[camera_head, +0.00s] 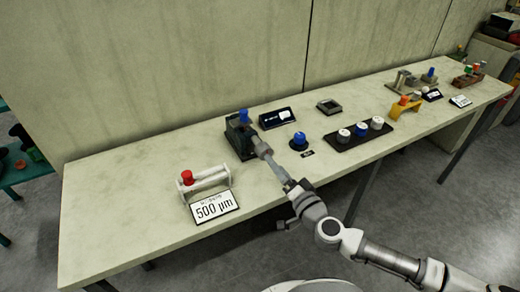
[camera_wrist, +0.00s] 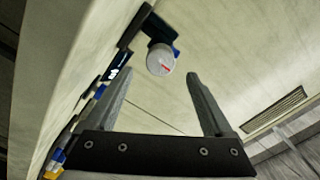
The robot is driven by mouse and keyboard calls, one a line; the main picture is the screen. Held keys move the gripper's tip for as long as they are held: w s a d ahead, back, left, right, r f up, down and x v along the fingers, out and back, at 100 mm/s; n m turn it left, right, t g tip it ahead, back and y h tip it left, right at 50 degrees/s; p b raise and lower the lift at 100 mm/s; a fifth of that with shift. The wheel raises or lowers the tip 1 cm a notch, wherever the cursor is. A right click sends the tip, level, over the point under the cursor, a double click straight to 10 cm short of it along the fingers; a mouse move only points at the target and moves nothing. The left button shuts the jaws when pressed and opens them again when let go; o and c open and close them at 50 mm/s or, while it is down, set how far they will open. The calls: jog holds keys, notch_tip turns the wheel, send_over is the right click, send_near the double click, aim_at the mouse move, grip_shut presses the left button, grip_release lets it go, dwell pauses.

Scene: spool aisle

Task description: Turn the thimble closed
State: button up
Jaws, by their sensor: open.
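A dark block-like device (camera_head: 238,135) with a blue knob on top stands near the middle of the bench. A grey thimble (camera_head: 261,149) sticks out of its front, toward my gripper (camera_head: 275,168). In the wrist view the thimble (camera_wrist: 160,60) shows its round grey end face with a red mark, ahead of and between the fingertips. My gripper (camera_wrist: 160,78) is open, one finger to each side of the thimble in that view. I cannot tell whether the fingers reach around it.
A white frame with a red knob (camera_head: 188,177) and a "500 µm" sign (camera_head: 214,207) stand at left. A dark display (camera_head: 275,118), a blue dial (camera_head: 299,139) and a black tray (camera_head: 359,144) with several knobs lie to the right. The bench front (camera_head: 160,235) is bare.

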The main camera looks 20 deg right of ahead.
aim_at(260, 142)
jog(key=w+b, duration=0.2)
jog(key=shift+w+d+f, duration=0.15)
jog(key=shift+w+f, duration=0.15)
jog(key=shift+w, duration=0.1)
jog(key=b, duration=0.2)
jog(key=shift+w+d+b, duration=0.25)
jog(key=shift+w+b, duration=0.15)
jog(key=b, duration=0.2)
jog(key=shift+w+a+b, duration=0.1)
jog(key=shift+w+b, duration=0.3)
jog(key=b, duration=0.2)
jog(key=shift+w+a+b, duration=0.35)
jog(key=shift+b, duration=0.05)
jog(key=shift+w+b, duration=0.65)
jog(key=shift+b, duration=0.3)
jog(key=shift+w+a+r+b, duration=0.1)
jog(key=shift+w+r+b, duration=0.1)
jog(key=shift+w+b, duration=0.85)
jog(key=shift+w+r, duration=0.15)
jog(key=shift+w, duration=1.1)
